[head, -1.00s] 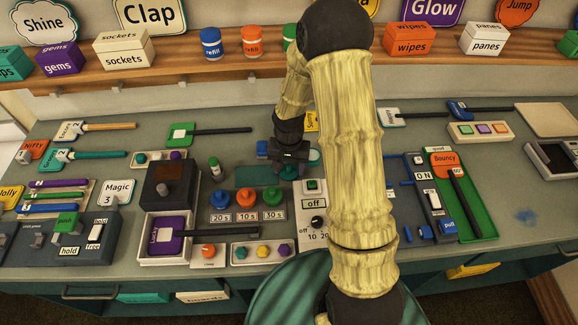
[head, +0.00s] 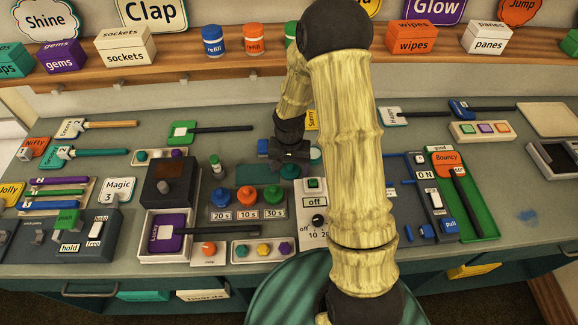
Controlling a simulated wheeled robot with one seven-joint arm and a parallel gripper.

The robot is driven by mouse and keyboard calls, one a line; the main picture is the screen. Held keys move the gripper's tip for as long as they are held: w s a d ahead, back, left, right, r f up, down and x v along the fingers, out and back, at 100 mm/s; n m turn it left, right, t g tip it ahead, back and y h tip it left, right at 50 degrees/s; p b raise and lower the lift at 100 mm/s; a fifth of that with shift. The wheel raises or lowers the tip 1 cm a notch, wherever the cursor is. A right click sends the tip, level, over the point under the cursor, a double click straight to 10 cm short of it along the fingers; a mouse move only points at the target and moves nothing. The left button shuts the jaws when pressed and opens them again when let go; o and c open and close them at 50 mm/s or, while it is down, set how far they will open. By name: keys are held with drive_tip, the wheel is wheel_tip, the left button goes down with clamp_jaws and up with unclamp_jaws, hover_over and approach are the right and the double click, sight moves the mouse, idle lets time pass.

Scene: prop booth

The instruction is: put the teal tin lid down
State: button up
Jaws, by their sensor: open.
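A small teal round piece, which looks like the teal tin lid (head: 289,171), shows just below my gripper (head: 289,158). It is at the right end of a flat dark teal mat (head: 255,175). My gripper points down over the bench with its jaws open. The fingertips are small and dark here, and I cannot tell whether they still touch the lid. My own arm hides the bench just to the right.
A small green-capped bottle (head: 216,167) stands left of the mat. A dark box (head: 171,185) is further left. Bench behind the mat is partly clear.

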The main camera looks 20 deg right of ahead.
sight(290, 168)
drive_tip(key=shift+s+d+f, duration=0.1)
drive_tip(key=shift+s+d, duration=0.05)
idle(0.3)
drive_tip(key=shift+r+p, duration=0.5)
drive_tip(key=shift+r, duration=0.15)
wheel_tip(290, 168, up, 12)
drive_tip(key=shift+b, duration=0.45)
drive_tip(key=s+r+n+t, duration=0.2)
drive_tip(key=s+r+n, duration=0.1)
drive_tip(key=s, duration=1)
drive_tip(key=shift+s+n+t, duration=0.3)
drive_tip(key=shift+n, duration=0.5)
